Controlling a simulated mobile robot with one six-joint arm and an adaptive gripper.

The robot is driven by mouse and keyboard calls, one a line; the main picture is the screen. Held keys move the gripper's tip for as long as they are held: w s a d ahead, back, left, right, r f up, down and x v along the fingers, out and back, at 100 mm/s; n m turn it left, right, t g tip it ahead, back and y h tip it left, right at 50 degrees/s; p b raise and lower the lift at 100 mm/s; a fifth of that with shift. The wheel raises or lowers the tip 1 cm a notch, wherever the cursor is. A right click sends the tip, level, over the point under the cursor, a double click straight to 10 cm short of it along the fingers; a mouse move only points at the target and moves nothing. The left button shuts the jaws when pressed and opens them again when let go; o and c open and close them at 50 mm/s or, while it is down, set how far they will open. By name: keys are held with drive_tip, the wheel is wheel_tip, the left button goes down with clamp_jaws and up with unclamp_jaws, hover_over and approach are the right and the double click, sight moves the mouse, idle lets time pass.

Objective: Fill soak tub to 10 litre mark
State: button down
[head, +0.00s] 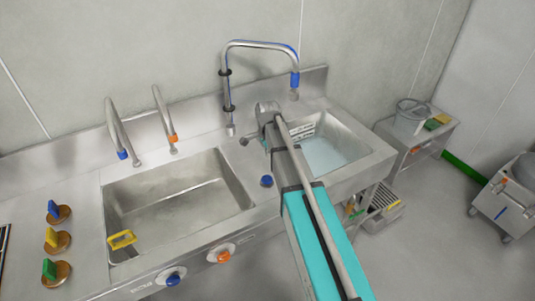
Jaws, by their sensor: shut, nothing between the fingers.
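The right basin (350,139), which appears to be the soak tub, holds pale blue water (326,157). A white plate with dark lines (303,130) shows on its back wall; I cannot read the marks. A tall swan-neck tap (262,43) with a blue-banded spout (295,80) stands behind the basin; I see no clear stream. My arm reaches over the basin's left side and hides part of it. My gripper (245,140) appears small and dark beside the tap's base, left of the basin. It is shut and empty; whether it touches anything is unclear.
The left basin (178,196) has two taps, blue-banded (122,140) and orange-banded (172,138), and a yellow-framed item (122,240). Blue (173,278) and orange (223,256) knobs sit on the front panel. A bucket (411,117) stands on a side table.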

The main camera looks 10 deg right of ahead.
drive_tip(key=shift+r+p, duration=0.6)
drive_tip(key=shift+r, duration=0.3)
drive_tip(key=s+f+n+b, duration=0.1)
drive_tip(key=s+n, duration=1.3)
drive_tip(key=s, duration=0.7)
drive_tip(key=shift+d+f+n, duration=0.25)
drive_tip(key=shift+d+n, duration=0.05)
drive_tip(key=shift+w, duration=0.15)
drive_tip(key=w+r+m+p, duration=0.1)
drive_tip(key=w+r+m, duration=0.1)
drive_tip(key=w+m, duration=0.5)
drive_tip(key=w+r+m+p, duration=0.1)
drive_tip(key=w+m+p, duration=0.1)
drive_tip(key=w+m, duration=0.5)
drive_tip(key=shift+w+a+r+m, duration=0.3)
drive_tip(key=shift+w+r, duration=0.1)
drive_tip(key=shift+w, duration=2.15)
